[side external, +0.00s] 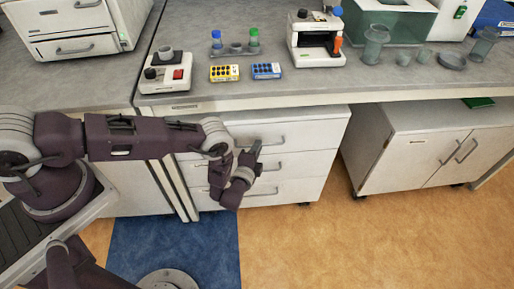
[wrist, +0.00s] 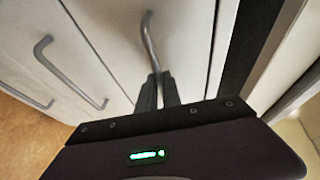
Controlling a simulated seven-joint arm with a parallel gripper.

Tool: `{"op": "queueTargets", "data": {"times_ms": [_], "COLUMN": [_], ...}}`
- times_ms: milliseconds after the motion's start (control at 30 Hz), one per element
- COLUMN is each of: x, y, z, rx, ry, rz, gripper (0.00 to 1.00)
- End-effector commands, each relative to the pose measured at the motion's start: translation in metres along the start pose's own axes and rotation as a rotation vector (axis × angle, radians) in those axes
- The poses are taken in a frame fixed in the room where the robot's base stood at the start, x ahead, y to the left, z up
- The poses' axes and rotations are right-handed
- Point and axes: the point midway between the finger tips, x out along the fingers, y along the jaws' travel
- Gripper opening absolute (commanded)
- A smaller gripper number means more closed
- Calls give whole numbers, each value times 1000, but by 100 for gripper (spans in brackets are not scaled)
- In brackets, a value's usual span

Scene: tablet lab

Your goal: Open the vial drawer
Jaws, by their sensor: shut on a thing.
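A white three-drawer unit (side external: 310,190) stands under the bench, with a grey bar handle on each drawer. My gripper (side external: 257,147) is at the top drawer (side external: 318,132), beside its handle (side external: 276,142). In the wrist view, my gripper's dark fingers (wrist: 158,88) are shut on one end of the top drawer's handle (wrist: 149,38). The middle handle (wrist: 66,72) and bottom handle (wrist: 27,97) are free. The top drawer looks closed, roughly flush with those below. No label shows which drawer holds vials, and no drawer interior is visible.
The bench (side external: 200,99) overhangs the drawers and carries vial racks and instruments. A two-door cabinet (side external: 425,155) stands to the right, past a gap. The orange floor (side external: 320,245) in front of the drawers is clear, with a blue mat (side external: 205,240) to the left.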

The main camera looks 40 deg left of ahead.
Motion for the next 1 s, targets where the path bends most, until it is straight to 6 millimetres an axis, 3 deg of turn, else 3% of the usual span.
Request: {"op": "queueTargets", "data": {"times_ms": [733, 867, 1000], "x": [-2, -14, -39], "y": [-1, 2, 8], "z": [-2, -7, -17], "rx": [-1, 1, 1], "ry": [1, 2, 4], "rz": [-4, -3, -2], "gripper": [0, 0, 0]}}
